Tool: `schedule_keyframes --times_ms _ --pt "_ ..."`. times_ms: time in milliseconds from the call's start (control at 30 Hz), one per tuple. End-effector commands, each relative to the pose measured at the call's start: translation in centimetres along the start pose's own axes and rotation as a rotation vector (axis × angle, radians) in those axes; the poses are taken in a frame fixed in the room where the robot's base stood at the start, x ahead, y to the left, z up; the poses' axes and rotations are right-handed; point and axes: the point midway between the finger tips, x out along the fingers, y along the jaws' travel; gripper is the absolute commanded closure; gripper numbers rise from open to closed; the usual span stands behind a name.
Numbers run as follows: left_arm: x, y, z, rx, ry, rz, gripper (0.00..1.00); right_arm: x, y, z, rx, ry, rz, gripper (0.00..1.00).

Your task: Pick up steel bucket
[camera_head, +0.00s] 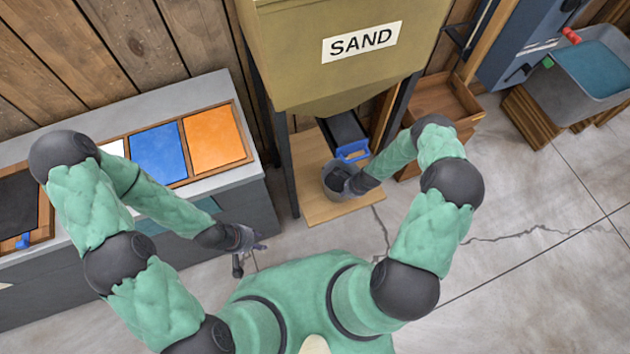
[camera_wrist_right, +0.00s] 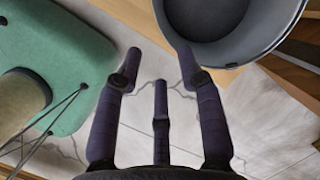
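The grey steel bucket (camera_head: 329,184) stands on a light wooden board under the sand hopper in the head view. In the right wrist view the bucket (camera_wrist_right: 256,40) is at the top right, seen partly from above, with a dark inside. My right gripper (camera_head: 349,184) is at the bucket and covers part of it in the head view. In the right wrist view my right gripper (camera_wrist_right: 158,60) has its fingers spread with nothing between them. One fingertip is close to the bucket's rim; contact cannot be told. My left gripper (camera_head: 250,254) is open and empty, beside the grey counter.
The hopper (camera_head: 345,75) marked SAND hangs above the board (camera_head: 303,195), with a blue handle (camera_head: 352,150) near the bucket. A dark post (camera_head: 285,165) stands to the left. The counter (camera_head: 240,180) is at left, a wooden crate (camera_head: 440,98) at right.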

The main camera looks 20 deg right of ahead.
Motion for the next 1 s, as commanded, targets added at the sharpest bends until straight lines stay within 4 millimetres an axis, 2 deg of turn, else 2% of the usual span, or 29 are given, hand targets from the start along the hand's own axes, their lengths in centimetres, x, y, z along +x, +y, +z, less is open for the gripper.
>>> schedule_keyframes --times_ms 333,667,1000 --pt "1.4 -0.5 0.0 0.001 -0.002 0.000 0.63 4.3 0.0 -0.1 0.012 0.000 0.000 0.61" --pt "1.9 -0.7 0.0 0.001 -0.001 0.000 0.63 6.2 -0.3 0.0 0.009 0.000 -0.001 0.61" --pt "3.5 -1.2 -0.1 0.001 -0.001 0.000 0.63 10.1 -0.8 0.3 0.010 0.000 0.000 0.61"
